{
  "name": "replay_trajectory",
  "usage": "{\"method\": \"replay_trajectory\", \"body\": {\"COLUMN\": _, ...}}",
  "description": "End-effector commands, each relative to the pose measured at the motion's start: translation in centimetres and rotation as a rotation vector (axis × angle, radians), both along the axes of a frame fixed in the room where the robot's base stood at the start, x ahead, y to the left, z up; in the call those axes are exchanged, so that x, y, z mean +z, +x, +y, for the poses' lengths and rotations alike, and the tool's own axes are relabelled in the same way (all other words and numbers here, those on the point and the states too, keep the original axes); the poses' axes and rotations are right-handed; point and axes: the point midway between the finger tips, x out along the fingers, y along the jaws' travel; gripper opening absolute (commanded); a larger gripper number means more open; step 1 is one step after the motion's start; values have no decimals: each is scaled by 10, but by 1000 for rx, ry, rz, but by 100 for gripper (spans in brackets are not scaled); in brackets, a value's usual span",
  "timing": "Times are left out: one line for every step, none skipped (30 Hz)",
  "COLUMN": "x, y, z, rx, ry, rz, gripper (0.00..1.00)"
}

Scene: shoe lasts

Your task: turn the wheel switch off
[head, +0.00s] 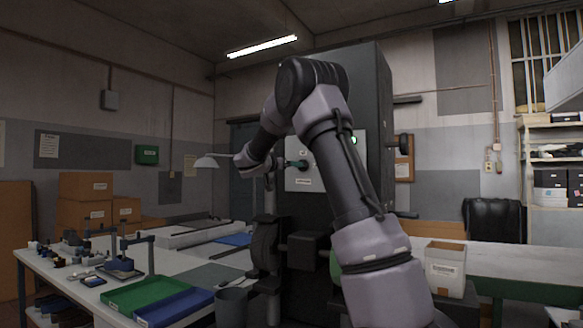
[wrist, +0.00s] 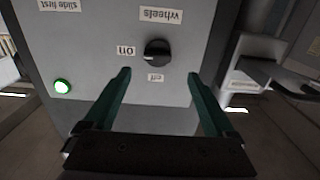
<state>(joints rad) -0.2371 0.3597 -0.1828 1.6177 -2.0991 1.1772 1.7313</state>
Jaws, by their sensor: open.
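The wheel switch (wrist: 157,51) is a black rotary knob on a grey control panel (wrist: 100,30) in the wrist view. Its labels appear upside down: "wheels" above it, "on" (wrist: 125,51) to its left and "off" (wrist: 155,77) below it. The pale mark on the knob points left, toward "on". My gripper (wrist: 158,75) has two teal fingers, spread wide and empty. The fingertips appear below and either side of the knob, apart from it. In the head view my gripper (head: 296,163) is close to the light panel (head: 303,184); the knob is not clear there.
A lit green lamp (wrist: 63,87) sits on the panel, left of my fingers. In the head view, a workbench (head: 205,273) with a green tray (head: 146,293) and a blue tray (head: 174,308) stands at left. A desk lamp (head: 207,162) is left of my gripper.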

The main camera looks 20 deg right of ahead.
Motion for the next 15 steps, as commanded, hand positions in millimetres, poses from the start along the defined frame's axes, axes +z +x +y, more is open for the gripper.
{"method": "replay_trajectory", "body": {"x": 0, "y": 6, "z": -9, "rx": -4, "ry": 0, "rz": 0, "gripper": 90}}
{"method": "replay_trajectory", "body": {"x": -1, "y": 10, "z": -15, "rx": -4, "ry": 0, "rz": 1, "gripper": 90}}
{"method": "replay_trajectory", "body": {"x": -1, "y": 15, "z": -21, "rx": -4, "ry": 1, "rz": 1, "gripper": 90}}
{"method": "replay_trajectory", "body": {"x": 0, "y": 18, "z": -25, "rx": -3, "ry": 1, "rz": 1, "gripper": 90}}
{"method": "replay_trajectory", "body": {"x": -1, "y": 22, "z": -30, "rx": -4, "ry": 0, "rz": 1, "gripper": 90}}
{"method": "replay_trajectory", "body": {"x": -1, "y": 26, "z": -35, "rx": -4, "ry": 0, "rz": 1, "gripper": 90}}
{"method": "replay_trajectory", "body": {"x": -1, "y": 29, "z": -39, "rx": -3, "ry": 0, "rz": 2, "gripper": 90}}
{"method": "replay_trajectory", "body": {"x": 0, "y": 32, "z": -43, "rx": -3, "ry": 0, "rz": 1, "gripper": 90}}
{"method": "replay_trajectory", "body": {"x": 0, "y": 35, "z": -47, "rx": -3, "ry": -1, "rz": 1, "gripper": 90}}
{"method": "replay_trajectory", "body": {"x": -1, "y": 38, "z": -49, "rx": -2, "ry": 0, "rz": 2, "gripper": 90}}
{"method": "replay_trajectory", "body": {"x": -1, "y": 40, "z": -51, "rx": -2, "ry": 0, "rz": 2, "gripper": 90}}
{"method": "replay_trajectory", "body": {"x": 0, "y": 42, "z": -54, "rx": -2, "ry": 0, "rz": 1, "gripper": 90}}
{"method": "replay_trajectory", "body": {"x": 0, "y": 43, "z": -56, "rx": -2, "ry": 1, "rz": 1, "gripper": 90}}
{"method": "replay_trajectory", "body": {"x": 0, "y": 44, "z": -58, "rx": -2, "ry": 1, "rz": 1, "gripper": 90}}
{"method": "replay_trajectory", "body": {"x": 0, "y": 45, "z": -59, "rx": -2, "ry": 1, "rz": 2, "gripper": 90}}
